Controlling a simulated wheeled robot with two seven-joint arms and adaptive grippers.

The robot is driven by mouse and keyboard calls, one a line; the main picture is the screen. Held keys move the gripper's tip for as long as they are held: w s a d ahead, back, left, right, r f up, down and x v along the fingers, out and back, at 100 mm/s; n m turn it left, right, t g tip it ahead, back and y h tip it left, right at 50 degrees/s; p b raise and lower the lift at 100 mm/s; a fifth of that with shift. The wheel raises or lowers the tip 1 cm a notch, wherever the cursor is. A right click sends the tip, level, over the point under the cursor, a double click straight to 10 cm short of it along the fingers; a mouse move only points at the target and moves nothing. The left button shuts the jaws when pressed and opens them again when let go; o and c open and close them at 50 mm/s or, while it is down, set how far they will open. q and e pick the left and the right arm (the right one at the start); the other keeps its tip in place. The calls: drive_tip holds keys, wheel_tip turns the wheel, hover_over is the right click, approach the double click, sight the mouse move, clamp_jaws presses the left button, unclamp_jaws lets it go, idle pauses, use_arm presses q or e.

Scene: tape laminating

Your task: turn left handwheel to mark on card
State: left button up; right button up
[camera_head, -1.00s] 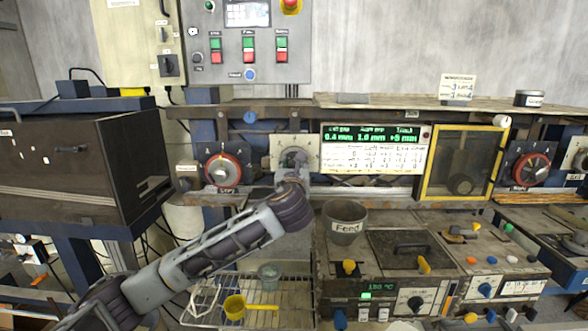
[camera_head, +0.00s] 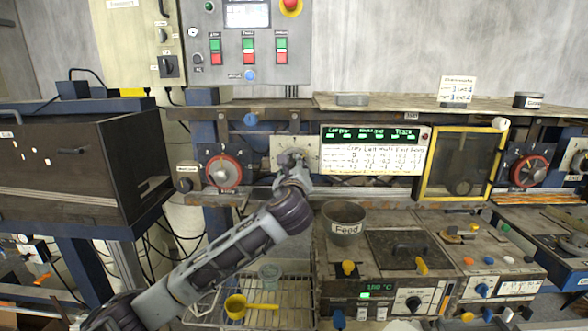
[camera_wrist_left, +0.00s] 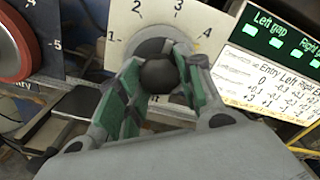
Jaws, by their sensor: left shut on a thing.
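My left gripper (camera_head: 291,157) reaches up to a pale dial plate (camera_head: 272,153) in the middle of the machine front. In the left wrist view its green-padded fingers (camera_wrist_left: 158,85) are shut on a round black knob (camera_wrist_left: 158,74). The dial numbers 1 to 4 show around it; the knob's pointer is hidden. A red-rimmed handwheel (camera_head: 223,172) on a dark dial stands left of the gripper, untouched. A similar red handwheel (camera_head: 530,171) stands far right. A small white card (camera_head: 457,89) stands on the top shelf; its writing is too small to read. My right gripper is out of view.
A green display with a number table (camera_head: 374,150) is just right of the gripper. Below are a Feed pot (camera_head: 344,222), a wire rack (camera_head: 290,292) with a yellow scoop (camera_head: 236,306), and a control box. A dark cabinet (camera_head: 80,170) stands left.

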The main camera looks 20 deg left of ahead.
use_arm(q)
drive_tip(key=shift+n, duration=0.6)
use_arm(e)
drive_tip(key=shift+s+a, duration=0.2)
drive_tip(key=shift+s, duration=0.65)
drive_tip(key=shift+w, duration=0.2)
use_arm(q)
drive_tip(key=o, duration=1)
drive_tip(key=shift+o, duration=0.2)
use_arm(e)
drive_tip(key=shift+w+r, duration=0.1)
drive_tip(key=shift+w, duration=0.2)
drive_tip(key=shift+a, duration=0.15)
use_arm(q)
drive_tip(key=shift+s, duration=0.15)
